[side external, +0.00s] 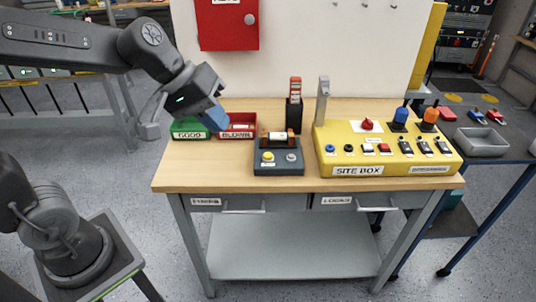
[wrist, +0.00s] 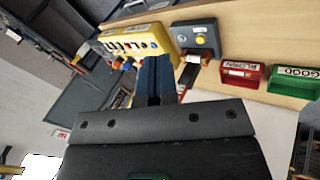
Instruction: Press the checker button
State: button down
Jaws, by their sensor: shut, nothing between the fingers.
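The checker (side external: 278,168) is a dark box near the front edge of the wooden bench, left of the yellow site box. A round yellow button (side external: 268,156) sits on its top left, beside a grey knob (side external: 291,157). A pale cylinder with copper-coloured ends (side external: 278,137) lies at its back. In the wrist view the checker (wrist: 190,30) and its yellow button (wrist: 200,40) show upside down. My gripper (side external: 218,122), with blue fingers, is shut and empty. It hangs above the bench's left side, up and left of the checker and apart from it. The fingers (wrist: 155,75) also show in the wrist view.
A green bin (side external: 190,133) marked GOOD and a red bin (side external: 238,133) marked BLOWN stand behind and left of the checker. A black stand with a red part (side external: 295,105) is behind it. The yellow site box (side external: 388,150) with switches and a grey lever (side external: 322,97) is at right.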

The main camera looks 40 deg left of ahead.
jog(key=w+f+n+h, duration=0.25)
jog(key=w+n, duration=0.35)
jog(key=w, duration=0.3)
jog(key=n+t, duration=0.2)
jog(key=n, duration=0.5)
send_over(267, 156)
notch_tip(267, 156, down, 8)
jog(key=r, duration=0.1)
jog(key=shift+w+f+y, duration=0.1)
jog(key=shift+f+y, duration=0.15)
jog(key=shift+y, duration=0.2)
jog(key=shift+f, duration=4.4)
jog(key=shift+f, duration=0.1)
jog(key=shift+f, duration=0.3)
